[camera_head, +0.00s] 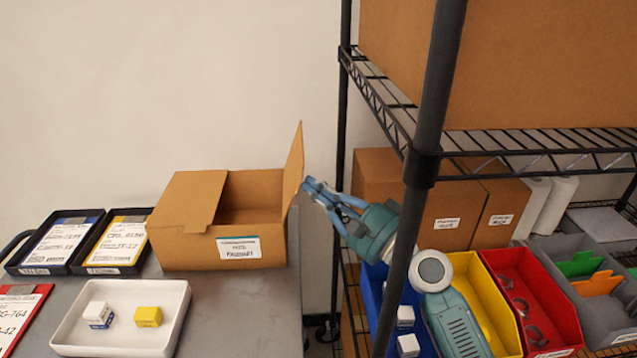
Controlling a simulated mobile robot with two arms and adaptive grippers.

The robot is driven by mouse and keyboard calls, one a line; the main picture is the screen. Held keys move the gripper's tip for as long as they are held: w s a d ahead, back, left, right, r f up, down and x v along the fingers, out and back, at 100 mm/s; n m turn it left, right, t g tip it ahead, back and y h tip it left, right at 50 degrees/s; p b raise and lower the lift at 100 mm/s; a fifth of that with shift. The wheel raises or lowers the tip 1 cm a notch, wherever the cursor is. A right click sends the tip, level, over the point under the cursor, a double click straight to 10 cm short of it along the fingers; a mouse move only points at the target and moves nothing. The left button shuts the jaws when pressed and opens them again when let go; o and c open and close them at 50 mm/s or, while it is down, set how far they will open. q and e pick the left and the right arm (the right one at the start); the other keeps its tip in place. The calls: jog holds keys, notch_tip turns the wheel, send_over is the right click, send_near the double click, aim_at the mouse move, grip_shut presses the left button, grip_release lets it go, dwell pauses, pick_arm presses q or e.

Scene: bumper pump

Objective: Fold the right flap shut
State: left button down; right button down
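A brown cardboard box (187,249) with a white label stands on the grey table. Its left flap (188,201) is folded in and lies over the left part of the opening. Its right flap (293,168) stands up, leaning slightly outward to the right. The right part of the opening shows the dark inside. My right gripper (309,185) is just to the right of the right flap, near its lower half, pointing left. Its blue fingers seem close together; whether they touch the flap is hard to tell. My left gripper is not in view.
A black wire shelf with a dark post (427,150) stands close on the right, by my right arm. It holds blue, yellow (478,290) and red (530,300) bins. A white tray (68,335) with small boxes and black trays (72,262) are left of the box.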

aim_at(300, 182)
jog(key=a+r+n+g+p, duration=0.1)
jog(key=r+p, duration=0.1)
jog(key=p, duration=0.1)
jog(key=shift+a+p, duration=0.3)
jog(key=shift+a, duration=0.05)
jog(key=shift+a+p, duration=0.45)
jog(key=shift+a, duration=0.25)
jog(key=shift+a+p, duration=0.35)
jog(key=shift+a, duration=0.6)
